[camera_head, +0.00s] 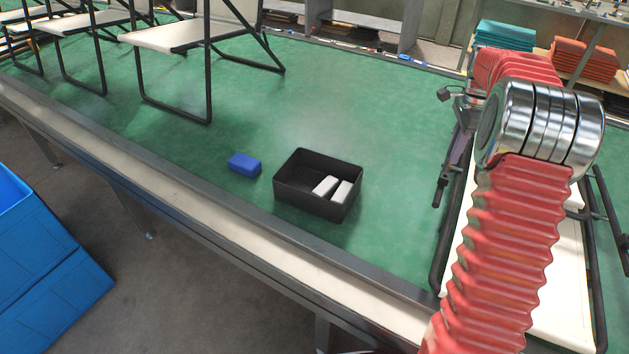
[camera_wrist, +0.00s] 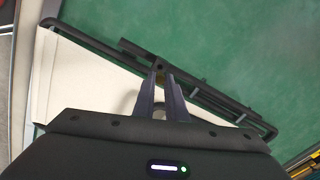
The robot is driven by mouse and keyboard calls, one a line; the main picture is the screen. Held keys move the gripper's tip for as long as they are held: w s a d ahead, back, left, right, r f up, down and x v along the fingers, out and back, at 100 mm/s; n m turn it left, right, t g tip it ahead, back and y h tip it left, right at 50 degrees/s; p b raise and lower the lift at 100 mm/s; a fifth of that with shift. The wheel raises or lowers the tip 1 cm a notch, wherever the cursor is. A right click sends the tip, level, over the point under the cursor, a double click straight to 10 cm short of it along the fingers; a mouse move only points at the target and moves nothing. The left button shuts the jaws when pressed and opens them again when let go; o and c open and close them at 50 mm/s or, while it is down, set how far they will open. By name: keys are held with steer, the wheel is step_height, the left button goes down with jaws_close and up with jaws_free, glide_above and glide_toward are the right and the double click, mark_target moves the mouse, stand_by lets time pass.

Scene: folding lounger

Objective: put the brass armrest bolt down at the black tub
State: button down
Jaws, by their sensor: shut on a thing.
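The black tub (camera_head: 287,198) stands on the green bench top, with two white blocks inside at its right end. My gripper (camera_head: 439,192) is at the right, apart from the tub, over the left side of a cream lounger with a black frame (camera_head: 437,262). In the wrist view my gripper (camera_wrist: 161,72) has its dark fingers close together above the lounger's black side bar (camera_wrist: 205,90). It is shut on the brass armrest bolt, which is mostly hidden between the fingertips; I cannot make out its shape.
A blue block (camera_head: 244,164) lies just left of the tub. Folding chairs (camera_head: 180,36) stand at the back left. The green surface between the tub and the lounger is clear. A blue bin (camera_head: 50,270) stands off the bench at lower left.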

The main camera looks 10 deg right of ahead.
steer(key=s+a+n, duration=0.3)
steer(key=a+n, duration=1.7)
steer(key=a, duration=1)
steer(key=shift+s, duration=0.2)
steer(key=shift+s+f, duration=0.1)
